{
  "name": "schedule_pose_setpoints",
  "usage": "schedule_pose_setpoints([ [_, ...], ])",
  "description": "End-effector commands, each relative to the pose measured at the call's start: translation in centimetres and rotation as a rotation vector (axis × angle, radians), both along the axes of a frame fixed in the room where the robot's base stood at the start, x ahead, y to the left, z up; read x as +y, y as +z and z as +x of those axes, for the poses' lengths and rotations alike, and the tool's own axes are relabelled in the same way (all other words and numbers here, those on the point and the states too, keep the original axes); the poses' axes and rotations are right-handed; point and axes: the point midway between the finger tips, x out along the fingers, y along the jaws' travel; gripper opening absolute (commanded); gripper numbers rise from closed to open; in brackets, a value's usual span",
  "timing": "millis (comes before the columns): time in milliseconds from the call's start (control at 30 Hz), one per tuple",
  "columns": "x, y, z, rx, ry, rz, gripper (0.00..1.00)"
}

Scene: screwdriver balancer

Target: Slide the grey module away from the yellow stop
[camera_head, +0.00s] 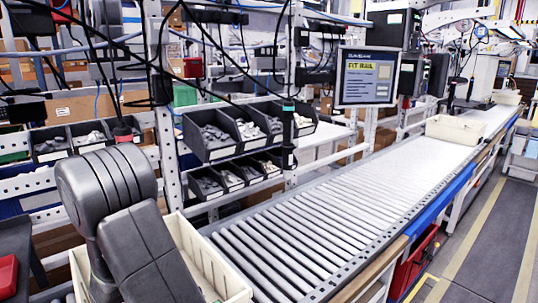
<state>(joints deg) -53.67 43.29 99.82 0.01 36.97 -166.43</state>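I cannot make out the grey module or the yellow stop in the head view. My own dark grey arm links fill the lower left and hide part of what lies behind them. My gripper is not in view. A dark screwdriver-like tool (289,150) with a teal band hangs upright near the middle, in front of the rack.
A roller conveyor (300,235) runs from the front to the back right, its near rollers bare. A cream bin (455,131) stands far along it. Another cream bin (212,262) is beside my arm. Black parts bins (213,152) and a screen (366,77) stand behind.

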Motion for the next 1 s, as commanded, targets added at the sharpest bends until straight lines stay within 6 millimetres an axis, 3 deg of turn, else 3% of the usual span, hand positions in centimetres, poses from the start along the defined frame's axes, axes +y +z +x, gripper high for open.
schedule_pose_setpoints([
  [733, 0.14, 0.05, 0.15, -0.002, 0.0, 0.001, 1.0],
  [1000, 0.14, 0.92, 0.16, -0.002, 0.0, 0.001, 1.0],
])
